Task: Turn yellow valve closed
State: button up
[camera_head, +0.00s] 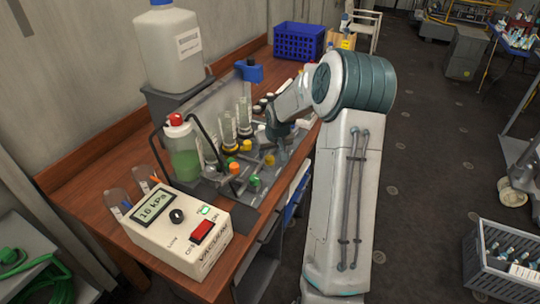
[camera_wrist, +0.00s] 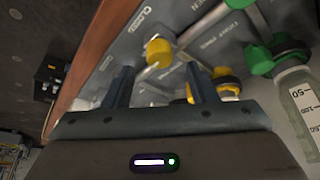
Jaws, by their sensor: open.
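The yellow valve knob (camera_wrist: 158,52) sits on a grey panel in the wrist view, just beyond my gripper (camera_wrist: 159,75) and roughly in line with the gap between its fingers. A metal stem runs from the knob. "CLOSED" is printed above the knob and part of another label, likely "OPEN", to its right. My gripper is open, with nothing between the fingertips. In the head view my gripper (camera_head: 277,138) is over the glassware rig, its fingers partly hidden by the arm. A small yellow knob (camera_head: 270,160) shows just below it.
A green knob (camera_wrist: 262,62) and a graduated bottle (camera_wrist: 302,100) stand to the right in the wrist view. In the head view, a vacuum box (camera_head: 178,228) reading 16 kPa, a green-liquid bottle (camera_head: 182,150), a white jug (camera_head: 172,45) and a blue crate (camera_head: 298,41) crowd the wooden bench.

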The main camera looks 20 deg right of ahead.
aim_at(269, 157)
jog(key=shift+x, duration=2)
jog(key=c, duration=1)
